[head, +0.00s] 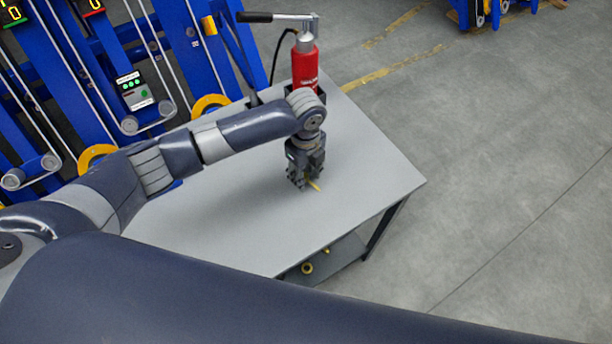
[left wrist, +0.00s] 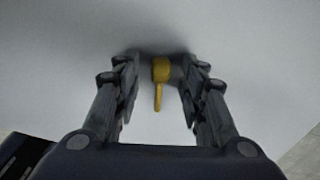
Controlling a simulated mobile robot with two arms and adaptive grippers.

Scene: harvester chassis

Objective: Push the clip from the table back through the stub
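The clip is small and yellow. In the head view its tip (head: 314,186) shows at the table under my left gripper (head: 304,181), which points down and hides the rest. In the left wrist view the clip (left wrist: 160,82) lies on the grey table (left wrist: 60,60) between the two fingers of my left gripper (left wrist: 160,85). The fingers stand apart, with a gap on each side of the clip. In the head view the table (head: 370,170) is a flat grey top. I cannot make out the stub. My right gripper is not in view.
A red hand-pump cylinder (head: 305,65) with a black-handled lever stands at the table's back edge, close behind my left wrist. Blue machine frames (head: 105,50) with rollers stand at the left. A lower shelf (head: 335,262) holds yellow rings. The table's right part is clear.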

